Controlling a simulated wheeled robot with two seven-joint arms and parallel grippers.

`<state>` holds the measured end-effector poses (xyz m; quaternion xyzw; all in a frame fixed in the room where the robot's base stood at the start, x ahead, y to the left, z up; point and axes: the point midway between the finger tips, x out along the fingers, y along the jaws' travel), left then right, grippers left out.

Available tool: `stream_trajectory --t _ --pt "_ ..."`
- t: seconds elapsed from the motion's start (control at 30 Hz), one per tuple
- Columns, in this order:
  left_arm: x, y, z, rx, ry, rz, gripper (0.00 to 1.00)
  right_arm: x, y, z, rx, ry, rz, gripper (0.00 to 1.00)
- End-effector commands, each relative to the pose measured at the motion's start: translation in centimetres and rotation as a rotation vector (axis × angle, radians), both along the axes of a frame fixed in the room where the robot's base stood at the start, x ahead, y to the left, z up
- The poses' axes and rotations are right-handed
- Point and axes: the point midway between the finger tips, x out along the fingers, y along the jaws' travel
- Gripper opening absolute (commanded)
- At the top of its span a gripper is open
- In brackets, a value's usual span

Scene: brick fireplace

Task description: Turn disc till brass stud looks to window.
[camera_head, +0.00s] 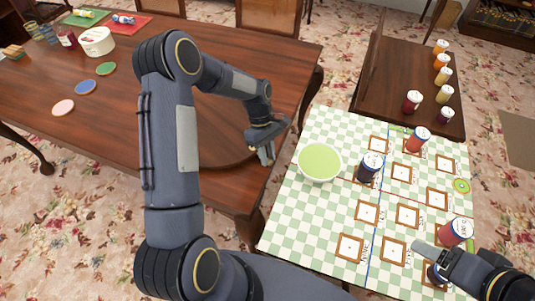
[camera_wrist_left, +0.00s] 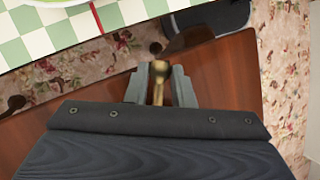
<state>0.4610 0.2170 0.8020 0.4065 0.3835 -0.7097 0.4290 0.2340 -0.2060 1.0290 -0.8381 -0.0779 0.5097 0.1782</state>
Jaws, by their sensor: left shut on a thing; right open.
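The disc (camera_head: 232,130) is a dark wooden round on the brown table, partly hidden behind my left arm. My left gripper (camera_head: 267,155) is at the disc's right edge, close to the table's edge. In the left wrist view its fingers are closed around the brass stud (camera_wrist_left: 160,70), a small upright post with a rounded top. The stud is hard to make out in the head view. My right gripper (camera_head: 430,262) is open above the checkered cloth at the lower right, away from the disc. No window is in view.
The brown table (camera_head: 120,115) carries several coloured coasters and a white tub (camera_head: 97,41) at the left. A checkered cloth (camera_head: 325,135) at the right holds a green bowl (camera_head: 320,162), jars and square frames. A dark bench (camera_head: 385,85) with several jars stands behind it.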

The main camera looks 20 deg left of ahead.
Motion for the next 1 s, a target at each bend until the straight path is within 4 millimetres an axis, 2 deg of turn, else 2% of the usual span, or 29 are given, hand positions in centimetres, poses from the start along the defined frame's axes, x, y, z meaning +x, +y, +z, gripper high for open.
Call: stream_trajectory --t 0.27,0.57,0.77,1.0 --pt "-0.7 0.2 0.1 0.0 -0.001 -0.03 0.0 0.0 0.0 0.0 0.0 0.0 0.0 0.73" --pt "-4.5 2.1 0.1 0.001 0.001 -0.203 0.0 0.0 0.0 -0.3 0.0 0.0 0.0 0.73" --pt "-8.1 4.7 0.1 0.001 0.0 -0.383 0.0 0.0 0.0 -0.7 0.0 0.0 0.0 0.73" --pt "-11.8 8.8 0.1 0.002 0.0 -0.611 0.0 0.0 0.0 -1.1 0.0 0.0 0.0 0.73"
